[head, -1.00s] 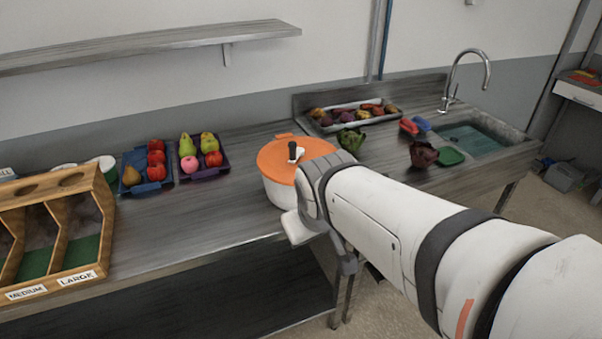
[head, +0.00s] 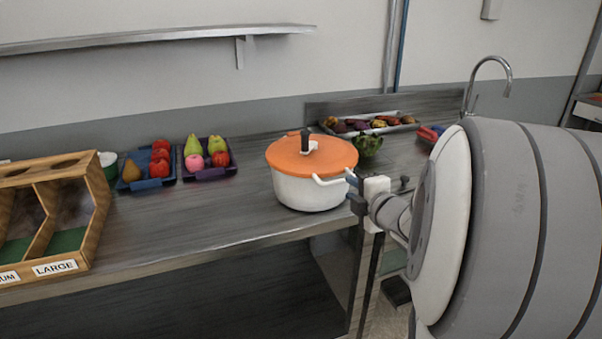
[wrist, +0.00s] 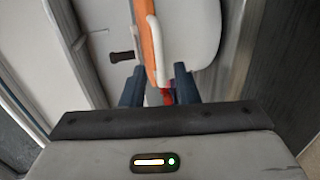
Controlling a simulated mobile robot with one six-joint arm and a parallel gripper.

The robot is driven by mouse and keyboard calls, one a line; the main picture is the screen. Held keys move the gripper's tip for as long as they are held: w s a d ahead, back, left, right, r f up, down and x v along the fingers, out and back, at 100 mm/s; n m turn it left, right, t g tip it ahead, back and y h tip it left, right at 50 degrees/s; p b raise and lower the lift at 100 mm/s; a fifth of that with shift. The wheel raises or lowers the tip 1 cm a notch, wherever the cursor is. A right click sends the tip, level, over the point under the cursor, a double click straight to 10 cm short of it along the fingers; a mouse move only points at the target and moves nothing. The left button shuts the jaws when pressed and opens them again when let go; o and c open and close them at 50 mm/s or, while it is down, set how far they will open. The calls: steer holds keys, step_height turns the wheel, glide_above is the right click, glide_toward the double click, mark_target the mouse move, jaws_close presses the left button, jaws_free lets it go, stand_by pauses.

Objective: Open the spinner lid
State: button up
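The spinner (head: 310,190) is a white pot on the metal counter with an orange lid (head: 300,157) on top. A black knob (head: 305,141) stands up from the lid, and a white loop handle (head: 330,181) sticks out at the pot's right front. My gripper (head: 352,189) is at this handle, just right of the pot. In the wrist view its two dark fingers (wrist: 158,82) are apart, with the white handle (wrist: 154,50) in line with the gap between them. The orange lid edge (wrist: 149,35) and black knob (wrist: 121,56) also show there. I cannot tell whether a finger touches the handle.
Two trays of fruit and vegetables (head: 149,184) (head: 207,173) stand left of the pot, beside a wooden sorting box (head: 97,193). A green vegetable (head: 368,147) and a produce tray (head: 413,126) are behind right. The counter (head: 215,225) in front of the trays is clear.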

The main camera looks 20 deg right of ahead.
mark_target(342, 182)
steer(key=x, duration=0.6)
steer(key=shift+w+f, duration=0.1)
steer(key=shift+w, duration=0.2)
jaws_close()
